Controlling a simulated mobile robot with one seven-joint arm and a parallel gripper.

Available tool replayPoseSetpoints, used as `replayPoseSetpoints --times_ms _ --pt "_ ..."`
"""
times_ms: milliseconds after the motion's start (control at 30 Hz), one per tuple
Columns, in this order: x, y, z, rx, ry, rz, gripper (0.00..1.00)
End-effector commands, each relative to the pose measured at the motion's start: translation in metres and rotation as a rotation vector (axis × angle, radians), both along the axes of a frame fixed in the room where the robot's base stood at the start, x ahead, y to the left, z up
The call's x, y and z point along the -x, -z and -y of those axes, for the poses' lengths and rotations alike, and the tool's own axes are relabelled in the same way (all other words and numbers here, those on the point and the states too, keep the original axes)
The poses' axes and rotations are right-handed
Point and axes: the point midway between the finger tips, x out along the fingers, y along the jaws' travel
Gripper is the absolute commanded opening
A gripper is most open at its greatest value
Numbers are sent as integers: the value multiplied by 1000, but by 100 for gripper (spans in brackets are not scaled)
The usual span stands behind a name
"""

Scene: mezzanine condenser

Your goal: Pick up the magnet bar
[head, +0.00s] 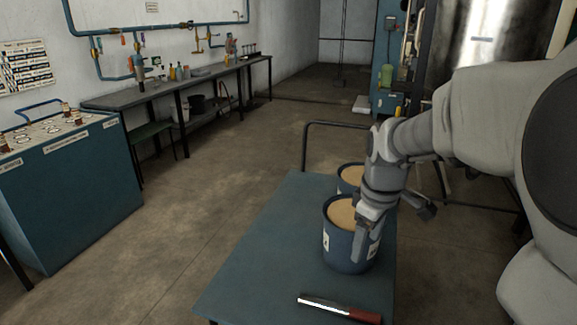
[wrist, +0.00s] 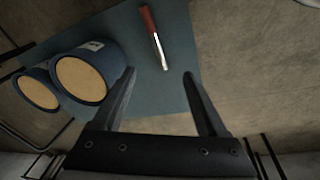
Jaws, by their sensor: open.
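The magnet bar (head: 340,308), a thin bar with a bright metal length and a dark red handle end, lies flat near the front edge of the blue table top (head: 250,275). In the wrist view the magnet bar (wrist: 154,40) lies ahead of the fingertips, between their lines, with its red end farther off. My gripper (head: 362,240) is open and empty, beside the nearer blue tub in the head view. In the wrist view my gripper (wrist: 160,76) has its two fingers wide apart, and nothing is between them.
Two blue tubs with tan tops stand on the table: the nearer tub (head: 350,250) close to my gripper, the farther tub (head: 350,178) behind it. A dark rail (head: 335,124) rises at the far edge. The table's left part is clear.

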Motion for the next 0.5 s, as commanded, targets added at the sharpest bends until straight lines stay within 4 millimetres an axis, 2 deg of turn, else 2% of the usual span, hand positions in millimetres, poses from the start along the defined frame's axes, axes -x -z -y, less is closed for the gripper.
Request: replayPoseSetpoints --times_ms 33,200,333,500 --pt "-13 32 6 5 -48 -31 75" --pt "-45 99 21 18 -222 -104 75" --pt "-61 139 30 19 -323 -143 75" --pt "-71 167 37 17 -397 -168 75"
